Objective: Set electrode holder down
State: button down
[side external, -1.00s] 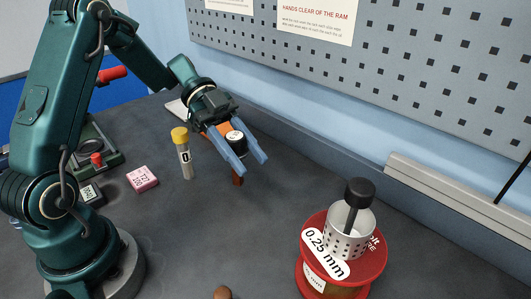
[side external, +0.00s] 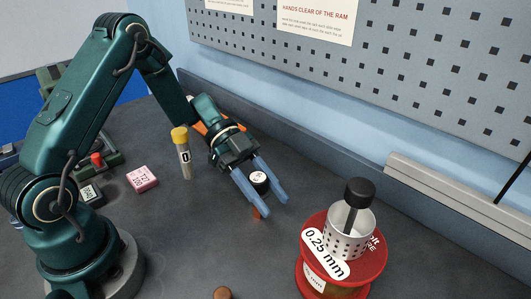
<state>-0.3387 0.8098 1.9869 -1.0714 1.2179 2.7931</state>
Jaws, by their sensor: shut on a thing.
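The electrode holder appears to be the short black cylinder with a white-marked top (side external: 259,181), with a copper-brown rod below it. My gripper (side external: 270,203) points down and to the right, with its two blue-grey fingers on either side of the black cylinder and shut on it. The lower end of the rod shows just beside the left fingertip. I cannot tell whether it touches the bench.
A red spool (side external: 312,222) marked 0.25 mm stands to the right, with a perforated metal cup (side external: 349,238) on it. A yellow-capped vial (side external: 184,158) and a pink block (side external: 142,179) stand left. Bench between gripper and spool is clear.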

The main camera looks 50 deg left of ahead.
jog(key=shift+c, duration=2.2)
grip_release()
jog(key=shift+f, duration=0.1)
jog(key=shift+a+r, duration=0.2)
jog(key=shift+r, duration=0.05)
jog(key=v, duration=1)
jog(key=s+d+r+n+t+y, duration=0.1)
jog(key=s+r+n+t+y, duration=0.2)
jog(key=s+n+y, duration=0.3)
jog(key=s+d+r+n+t+y, duration=0.1)
jog(key=s+n+y, duration=0.5)
jog(key=n, duration=0.6)
jog(key=shift+s+d+r+t, duration=0.3)
jog(key=shift+s+r+t, duration=0.2)
jog(key=shift+r+t, duration=0.4)
